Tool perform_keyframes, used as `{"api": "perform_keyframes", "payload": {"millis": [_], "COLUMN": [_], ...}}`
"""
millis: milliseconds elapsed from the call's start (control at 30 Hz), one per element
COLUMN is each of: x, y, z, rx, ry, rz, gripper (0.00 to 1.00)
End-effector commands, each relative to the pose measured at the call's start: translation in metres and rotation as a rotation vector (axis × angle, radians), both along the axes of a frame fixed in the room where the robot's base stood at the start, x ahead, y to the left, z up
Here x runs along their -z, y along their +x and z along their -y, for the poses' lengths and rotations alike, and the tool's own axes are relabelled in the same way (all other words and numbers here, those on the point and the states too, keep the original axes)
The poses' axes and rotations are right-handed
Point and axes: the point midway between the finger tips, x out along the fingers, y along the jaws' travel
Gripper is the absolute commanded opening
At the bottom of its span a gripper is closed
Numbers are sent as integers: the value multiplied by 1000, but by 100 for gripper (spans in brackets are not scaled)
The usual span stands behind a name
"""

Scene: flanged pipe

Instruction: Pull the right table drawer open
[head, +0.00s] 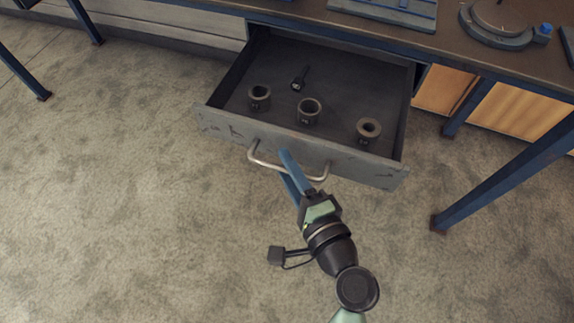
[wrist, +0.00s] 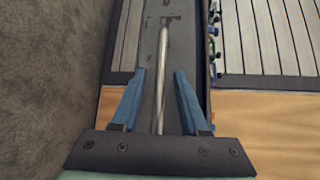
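The table drawer (head: 225,128) is grey and stands pulled well out from under the table, with its inside showing. Its bent metal handle (head: 262,163) is on the front face and also runs between my fingers in the wrist view (wrist: 160,85). My gripper (head: 286,164) has blue fingers placed on either side of the handle bar. In the wrist view my gripper (wrist: 160,75) shows its fingers apart, with a gap on each side of the bar. I cannot see contact with the bar.
Inside the drawer are three dark ring-shaped parts (head: 309,111) and a small black flashlight-like item (head: 300,78). Blue table legs (head: 500,182) stand to the right. A round grey flange (head: 497,25) lies on the tabletop. The carpeted floor (head: 130,220) in front is clear.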

Motion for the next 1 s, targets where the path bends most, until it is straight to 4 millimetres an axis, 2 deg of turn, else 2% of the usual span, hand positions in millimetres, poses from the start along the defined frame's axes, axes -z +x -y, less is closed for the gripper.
{"api": "perform_keyframes", "payload": {"millis": [367, 467, 800, 1000], "x": [-1, -3, -13, -17], "y": [-6, -19, -83, -107], "z": [3, 10, 43, 56], "rx": [-1, 1, 2, 0], "ry": [1, 2, 0, 0], "rz": [-1, -3, -4, -2], "gripper": [45, 45, 45, 45]}}
